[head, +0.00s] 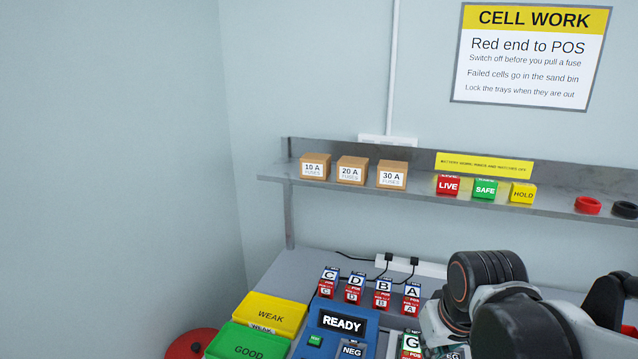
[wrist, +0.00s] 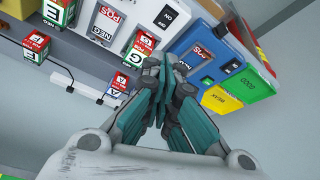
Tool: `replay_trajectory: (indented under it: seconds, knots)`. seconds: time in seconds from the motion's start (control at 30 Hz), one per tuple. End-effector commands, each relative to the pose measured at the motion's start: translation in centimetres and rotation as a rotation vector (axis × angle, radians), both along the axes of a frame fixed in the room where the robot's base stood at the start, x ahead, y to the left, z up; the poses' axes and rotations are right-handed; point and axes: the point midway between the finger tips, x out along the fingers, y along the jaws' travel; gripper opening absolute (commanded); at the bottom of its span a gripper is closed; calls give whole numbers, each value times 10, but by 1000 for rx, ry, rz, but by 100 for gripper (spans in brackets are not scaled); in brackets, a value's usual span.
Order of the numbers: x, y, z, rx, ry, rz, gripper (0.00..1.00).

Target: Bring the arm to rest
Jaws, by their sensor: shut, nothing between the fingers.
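My gripper (wrist: 160,66) shows in the wrist view with its teal-sided fingers together and nothing between them. It hangs above the bench; lettered cells stand beyond and to the left of the fingertips, among them cell G (wrist: 143,44) and cell E (wrist: 36,42). In the head view my arm reaches in at the bottom right, bent over the bench and hiding part of it. I cannot make out the fingertips in the head view.
A blue tester reading READY (head: 342,322), a yellow WEAK bin (head: 271,314) and a green GOOD bin (head: 236,342) stand on the bench. Cells C, D, B and A (head: 411,292) stand behind. A shelf (head: 420,196) with fuse boxes (head: 352,170) runs above.

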Motion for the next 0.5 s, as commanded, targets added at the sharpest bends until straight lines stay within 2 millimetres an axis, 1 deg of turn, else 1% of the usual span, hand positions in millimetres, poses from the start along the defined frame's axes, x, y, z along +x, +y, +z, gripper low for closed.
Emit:
replay_trajectory:
  seconds: [0.03, 0.2, 0.3, 0.5]
  knots:
    - [-10, 0, 5, 3, -24, -7, 0]
    - [-34, 0, 19, 15, -109, -33, 0]
    - [-48, 0, 24, 23, -156, -47, 0]
    - [-66, 0, 30, 35, -227, -67, 0]
